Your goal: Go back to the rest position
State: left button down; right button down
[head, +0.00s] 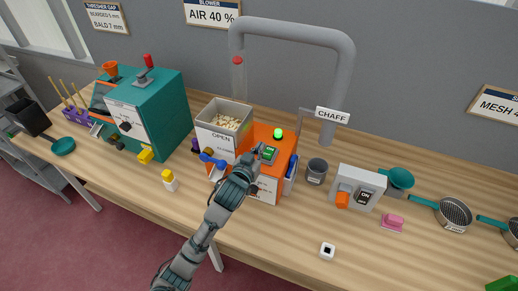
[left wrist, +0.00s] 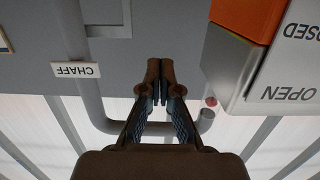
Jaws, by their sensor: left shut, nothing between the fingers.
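My left gripper (head: 258,153) is at the orange machine (head: 279,177), in front of its upper face and next to the green ON switch (head: 270,154). I cannot tell from the head view whether it touches the switch. In the left wrist view the left gripper (left wrist: 160,68) has its fingertips together with nothing between them; that view is upside down. A green lamp (head: 278,134) is bright on top of the orange machine. My right gripper is in neither view.
A grey bin of grain (head: 222,143) marked OPEN adjoins the orange machine. A teal machine (head: 160,104) stands to the left. A grey cup (head: 316,172), a grey switch box (head: 358,184) and sieves (head: 454,212) stand to the right.

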pick_arm(q)
jog(key=s+a+f+n+g+y, duration=0.1)
jog(key=s+a+f+g, duration=0.25)
jog(key=s+f, duration=0.45)
jog(key=s+a+f+n+g+y, duration=0.15)
jog(key=s+a+f, duration=0.3)
jog(key=f, duration=0.75)
jog(key=s+a+f+g+y, duration=0.1)
jog(key=s+a+f+g, duration=0.2)
jog(key=s, duration=0.5)
jog(key=s+a+f+g+y, duration=0.1)
jog(key=s+a+f+g, duration=0.1)
jog(key=s+f, duration=0.55)
jog(key=s+a+f+g, duration=0.2)
jog(key=s+a+f, duration=0.1)
jog(key=s, duration=0.7)
notch_tip(320, 180, down, 24)
jog(key=s+m+g, duration=0.1)
jog(key=s+a+f+g+b, duration=0.1)
jog(key=s+a+f, duration=0.2)
jog(key=s+f, duration=1.5)
jog(key=shift+a+f+g, duration=0.15)
jog(key=shift+a+g, duration=0.05)
jog(key=shift+g, duration=0.1)
jog(key=shift+s+y, duration=0.15)
jog(key=shift+y, duration=0.1)
